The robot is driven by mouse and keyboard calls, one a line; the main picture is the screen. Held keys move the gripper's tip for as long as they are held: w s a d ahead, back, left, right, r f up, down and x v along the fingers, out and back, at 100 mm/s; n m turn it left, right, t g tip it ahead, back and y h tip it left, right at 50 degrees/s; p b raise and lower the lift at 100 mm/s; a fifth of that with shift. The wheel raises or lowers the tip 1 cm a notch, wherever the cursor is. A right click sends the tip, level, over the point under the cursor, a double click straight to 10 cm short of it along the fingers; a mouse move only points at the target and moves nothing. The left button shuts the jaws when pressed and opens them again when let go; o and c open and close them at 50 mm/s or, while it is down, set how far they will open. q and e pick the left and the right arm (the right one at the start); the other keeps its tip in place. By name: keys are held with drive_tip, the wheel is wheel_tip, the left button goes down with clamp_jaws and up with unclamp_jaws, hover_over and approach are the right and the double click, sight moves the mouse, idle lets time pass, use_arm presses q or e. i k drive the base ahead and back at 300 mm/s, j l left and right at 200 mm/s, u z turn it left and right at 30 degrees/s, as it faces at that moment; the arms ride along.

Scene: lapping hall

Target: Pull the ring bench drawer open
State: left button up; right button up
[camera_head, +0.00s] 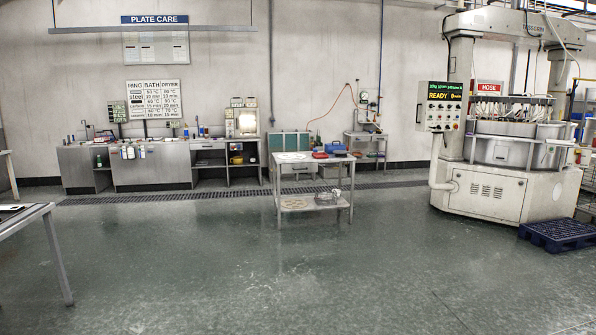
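A metal bench (335,158) on legs stands mid-floor, some way ahead of me. Pale flat ring-like pieces (291,157) lie on its top at the left. A red item (320,155) and a blue box (336,148) sit on top at the right. Its lower shelf (318,205) holds more pale rings and small containers. A shallow front under the top may be a drawer, but it is too small to tell whether it is open or shut. Neither of my grippers is in view.
Open green floor (300,270) lies between me and the bench. A table corner (25,213) juts in at the left. A large lapping machine (505,190) and a blue pallet (553,235) stand at the right. Sink counters (150,170) line the back wall.

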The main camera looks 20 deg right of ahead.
sight(307, 166)
drive_tip(key=i+z, duration=0.15)
drive_tip(key=i, duration=5.9)
drive_tip(key=l, duration=0.1)
